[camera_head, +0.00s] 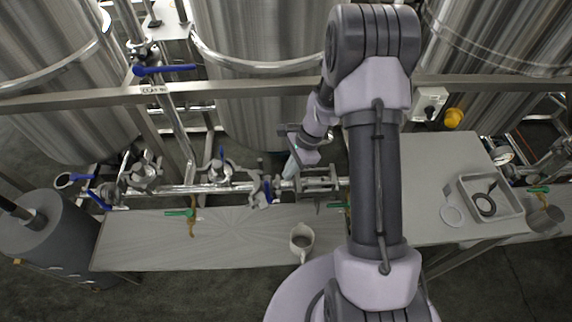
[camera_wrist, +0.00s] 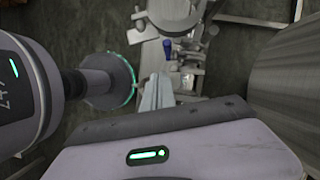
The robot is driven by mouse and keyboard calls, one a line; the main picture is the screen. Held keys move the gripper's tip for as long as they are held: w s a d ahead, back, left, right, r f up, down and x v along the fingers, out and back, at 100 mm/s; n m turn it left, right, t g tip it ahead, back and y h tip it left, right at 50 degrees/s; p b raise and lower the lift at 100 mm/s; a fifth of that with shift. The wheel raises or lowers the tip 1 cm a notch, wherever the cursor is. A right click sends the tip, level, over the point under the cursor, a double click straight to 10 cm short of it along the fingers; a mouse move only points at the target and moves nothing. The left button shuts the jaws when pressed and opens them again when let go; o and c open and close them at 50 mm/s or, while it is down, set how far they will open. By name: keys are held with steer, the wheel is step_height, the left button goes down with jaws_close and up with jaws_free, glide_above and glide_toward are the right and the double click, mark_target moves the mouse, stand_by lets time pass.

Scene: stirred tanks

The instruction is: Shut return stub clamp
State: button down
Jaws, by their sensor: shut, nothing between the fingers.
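My gripper (camera_head: 291,166) hangs over the steel pipe line (camera_head: 235,187) along the back of the bench, left of my arm's large link. In the wrist view its pale fingertips (camera_wrist: 157,92) are together and empty. Just beyond them in that view are metal fittings (camera_wrist: 186,78) with a small blue part (camera_wrist: 167,47); I cannot tell whether the fingers touch them. In the head view, fittings with a blue handle (camera_head: 264,190) sit on the line just left of and below my gripper. Which fitting is the return stub clamp, and whether it is open, I cannot tell.
A white mug (camera_head: 301,243) stands on the grey bench (camera_head: 140,228). A tray (camera_head: 512,208) with a black ring (camera_head: 484,204) lies on the right table. Tall steel tanks (camera_head: 245,110) and a horizontal rail (camera_head: 230,90) stand behind. A blue-handled valve (camera_head: 165,70) is upper left.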

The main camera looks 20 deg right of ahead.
mark_target(256, 182)
steer(key=a+f+b, duration=0.2)
steer(key=a+f, duration=0.3)
steer(key=a, duration=0.1)
steer(key=shift+s+b, duration=0.1)
steer(key=shift+b, duration=0.25)
